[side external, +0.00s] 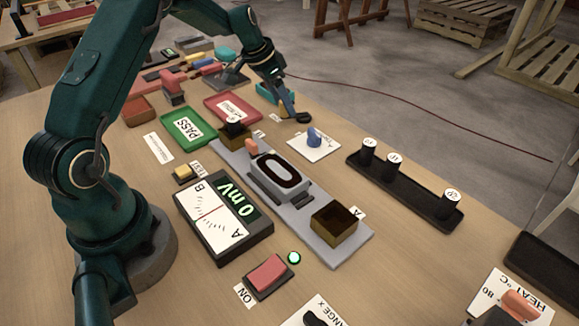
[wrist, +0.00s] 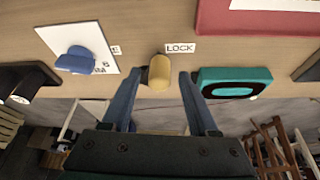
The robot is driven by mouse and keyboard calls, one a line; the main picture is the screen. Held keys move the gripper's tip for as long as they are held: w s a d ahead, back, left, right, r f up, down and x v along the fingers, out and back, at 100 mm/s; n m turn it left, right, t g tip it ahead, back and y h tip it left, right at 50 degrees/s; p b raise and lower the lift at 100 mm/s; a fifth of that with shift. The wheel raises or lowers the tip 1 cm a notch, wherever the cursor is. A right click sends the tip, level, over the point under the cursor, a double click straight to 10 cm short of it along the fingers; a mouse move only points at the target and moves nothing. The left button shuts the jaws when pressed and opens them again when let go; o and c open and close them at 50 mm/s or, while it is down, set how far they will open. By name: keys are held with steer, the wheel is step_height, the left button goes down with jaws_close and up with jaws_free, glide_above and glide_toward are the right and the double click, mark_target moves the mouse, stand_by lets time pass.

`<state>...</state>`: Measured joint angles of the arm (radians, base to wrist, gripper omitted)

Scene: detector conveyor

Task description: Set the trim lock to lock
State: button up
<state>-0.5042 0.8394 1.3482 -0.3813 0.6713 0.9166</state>
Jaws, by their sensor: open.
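The trim lock shows in the wrist view as a small tan, rounded lever or knob (wrist: 159,73), beside a white LOCK label (wrist: 180,48). My gripper (wrist: 162,76) is open, with one blue-grey finger on each side of the tan piece in the picture. Gaps show between it and both fingers; I cannot tell the height difference. In the side external view my gripper (side external: 290,108) is low over the far part of the table, and the tan piece cannot be made out there.
A blue knob on a white plate (wrist: 82,61) is left of the trim lock; a teal block (wrist: 235,82) is close on its right. A red tray (wrist: 215,18) lies beyond. In the side external view, a black rack with cylinders (side external: 405,190) stands right, and the detector conveyor (side external: 325,262) nearer.

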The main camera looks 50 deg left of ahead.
steer(key=v, duration=0.5)
steer(key=shift+f, duration=0.1)
steer(key=s+d+r+m+t, duration=0.1)
steer(key=s+d+r, duration=0.2)
steer(key=d+r, duration=0.35)
steer(key=s+d+r+m+t, duration=0.1)
steer(key=s+d+r+m, duration=0.15)
steer(key=d+r, duration=0.4)
steer(key=s+d+f+n, duration=0.2)
steer(key=s, duration=0.7)
steer(key=s+d+f+n, duration=0.2)
steer(key=s+f+n, duration=0.1)
steer(key=s, duration=0.6)
steer(key=shift+s+d+g+y, duration=0.2)
steer(key=shift+s+g+y, duration=0.1)
steer(key=shift+s+g, duration=0.1)
